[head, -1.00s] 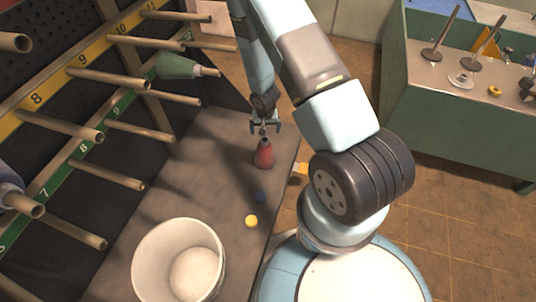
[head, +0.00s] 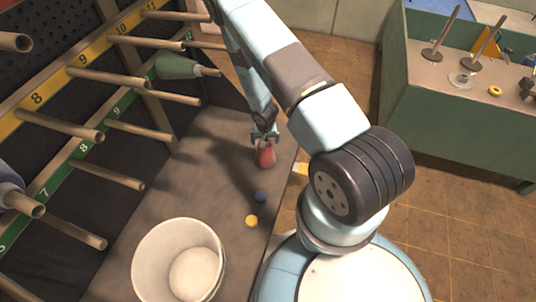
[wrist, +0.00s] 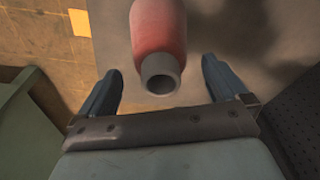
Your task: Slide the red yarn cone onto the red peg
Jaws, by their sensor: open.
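The red yarn cone (head: 265,156) stands on the grey bench top. In the wrist view the cone (wrist: 160,28) shows its red body and its pale hollow tip pointing toward my gripper. My gripper (head: 265,137) is at the top of the cone. In the wrist view my gripper (wrist: 162,66) has its two fingers apart, one on each side of the cone's tip, with gaps between. No peg with a visible red colour shows in either view.
A rack of wooden pegs with a yellow strip (head: 77,73) and green numbered strips runs along the left. A green cone (head: 174,66) sits on one peg. A white bucket (head: 150,262), a yellow ball (head: 251,221) and a blue ball (head: 261,196) are nearer. A green bench (head: 440,125) stands right.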

